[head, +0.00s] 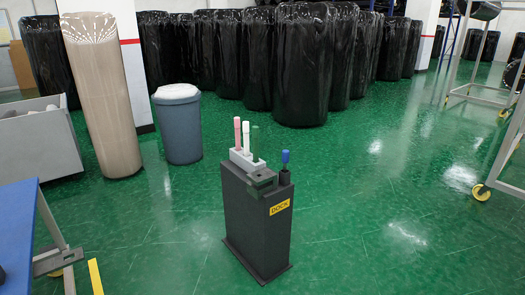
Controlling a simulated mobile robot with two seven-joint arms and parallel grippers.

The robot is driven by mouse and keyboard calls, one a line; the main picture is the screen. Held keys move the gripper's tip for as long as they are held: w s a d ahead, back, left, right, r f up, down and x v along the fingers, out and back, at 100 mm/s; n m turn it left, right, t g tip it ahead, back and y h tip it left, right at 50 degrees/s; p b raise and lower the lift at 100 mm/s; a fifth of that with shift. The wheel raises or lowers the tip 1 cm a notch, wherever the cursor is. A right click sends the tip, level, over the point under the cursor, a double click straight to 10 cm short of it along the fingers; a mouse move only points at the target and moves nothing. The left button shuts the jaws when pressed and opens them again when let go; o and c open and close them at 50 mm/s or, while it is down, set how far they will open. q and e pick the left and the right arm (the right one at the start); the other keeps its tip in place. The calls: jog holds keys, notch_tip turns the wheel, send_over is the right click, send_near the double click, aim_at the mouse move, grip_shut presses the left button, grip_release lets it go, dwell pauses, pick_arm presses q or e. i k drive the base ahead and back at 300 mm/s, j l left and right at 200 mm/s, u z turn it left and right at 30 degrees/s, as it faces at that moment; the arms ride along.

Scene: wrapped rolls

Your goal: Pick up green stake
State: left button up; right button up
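The green stake (255,144) is thin and dark green. It stands upright in a light grey holder (245,163) on top of a black dock box (253,225) in the middle of the floor. It is at the right end of a row, beside a white stake (246,137) and a pink stake (238,135). Its lower end is hidden in the holder. A blue-topped stake (285,158) stands apart in a black socket at the box's right corner. Neither of my grippers is in view.
A yellow DOCK label (279,208) is on the box. A grey bin (180,125) and a tall tan wrapped roll (100,95) stand behind it. A blue table (18,230) is at left, wheeled frames (500,160) at right. Black wrapped rolls (305,65) line the back. Green floor around the dock is clear.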

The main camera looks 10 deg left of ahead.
aim_at(255, 129)
jog(key=i+l, duration=0.1)
jog(key=l, duration=0.3)
jog(key=i+l+u, duration=0.1)
jog(key=l, duration=0.3)
jog(key=i+l, duration=0.25)
jog(key=i+l+u, duration=0.1)
jog(key=i+l, duration=0.15)
jog(key=l, duration=0.2)
jog(key=i+l, duration=0.15)
jog(key=i, duration=0.35)
jog(key=i+l+u, duration=0.15)
jog(key=i, duration=0.4)
